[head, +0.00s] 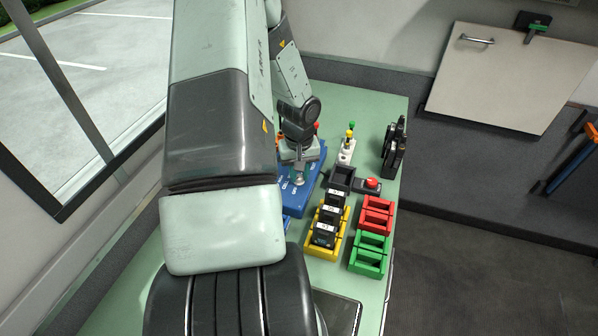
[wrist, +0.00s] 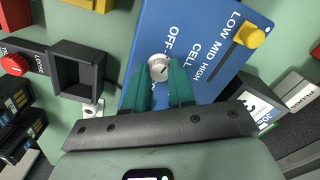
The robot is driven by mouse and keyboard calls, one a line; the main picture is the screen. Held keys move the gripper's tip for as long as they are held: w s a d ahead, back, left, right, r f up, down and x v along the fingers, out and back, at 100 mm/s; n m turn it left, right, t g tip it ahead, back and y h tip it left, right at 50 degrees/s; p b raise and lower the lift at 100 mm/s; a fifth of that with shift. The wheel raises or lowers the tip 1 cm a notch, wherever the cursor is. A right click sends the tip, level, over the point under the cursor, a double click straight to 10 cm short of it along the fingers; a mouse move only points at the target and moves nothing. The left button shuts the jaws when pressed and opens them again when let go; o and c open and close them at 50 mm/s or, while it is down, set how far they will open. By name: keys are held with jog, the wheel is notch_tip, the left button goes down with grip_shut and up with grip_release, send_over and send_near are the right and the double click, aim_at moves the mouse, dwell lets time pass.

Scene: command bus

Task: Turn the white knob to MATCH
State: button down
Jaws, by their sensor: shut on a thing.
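The white knob (wrist: 159,66) is on the blue panel (wrist: 205,50), at the tips of my gripper (wrist: 162,84). My gripper's teal fingers stand on either side of the knob and are shut on it. A dark pointer line shows on the knob's face. "OFF" and "CELL" are printed beside it; I cannot read a MATCH label, and part of the lettering is hidden behind the fingers. In the head view the blue panel (head: 294,206) is partly hidden by my arm, and my gripper (head: 299,180) is down over it.
On the same panel is a yellow slider (wrist: 249,37) with LOW, MID, HIGH marks. An empty dark holder (wrist: 86,72) and a red button (wrist: 14,64) lie to the left. Yellow (head: 325,243), red (head: 376,216) and green (head: 369,254) trays stand on the green bench (head: 365,108).

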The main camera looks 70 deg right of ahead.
aim_at(299, 177)
jog(key=m, duration=0.5)
jog(key=shift+m, duration=0.3)
jog(key=m, duration=1)
jog(key=shift+m, duration=2.6)
jog(key=c, duration=0.9)
grip_release()
jog(key=shift+c, duration=0.2)
notch_tip(299, 177, up, 11)
